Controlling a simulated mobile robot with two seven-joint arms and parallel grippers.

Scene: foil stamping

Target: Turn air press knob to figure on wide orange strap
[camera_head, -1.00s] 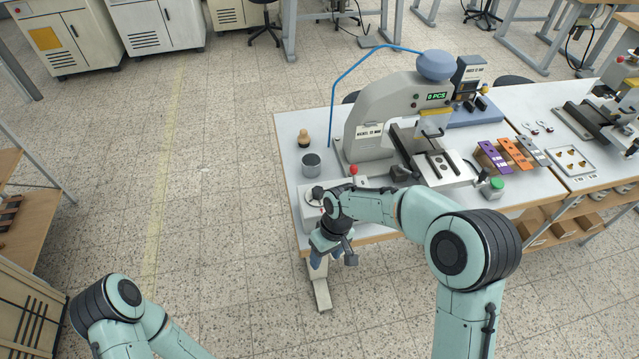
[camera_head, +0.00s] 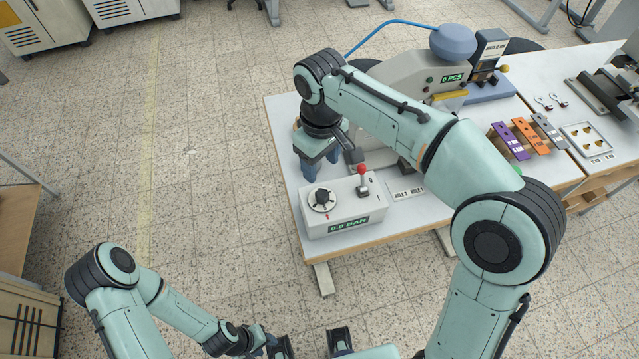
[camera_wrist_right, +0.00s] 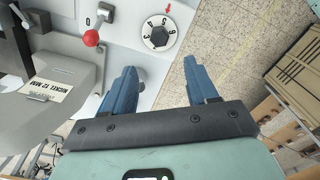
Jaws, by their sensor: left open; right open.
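The air press knob (camera_head: 321,197) is a dark knob on a pale numbered dial, on a white box whose display (camera_head: 349,227) reads 0.0 BAR. The wrist view shows the knob (camera_wrist_right: 160,35) ahead of the fingers, with a red arrow beside its dial. My right gripper (camera_head: 320,172) is open, empty and pointing down behind the knob, apart from it; its blue fingers (camera_wrist_right: 160,82) are spread in the wrist view. The orange strap (camera_head: 529,138) lies between a purple and a grey one; its figure is too small to read. My left gripper (camera_head: 268,342) is open low in view.
A red-topped lever (camera_head: 362,172) stands on the box just right of the knob. The stamping press (camera_head: 405,80) stands behind, partly hidden by my right arm. A tray of brass parts (camera_head: 588,142) is at the right. Floor left of the table is clear.

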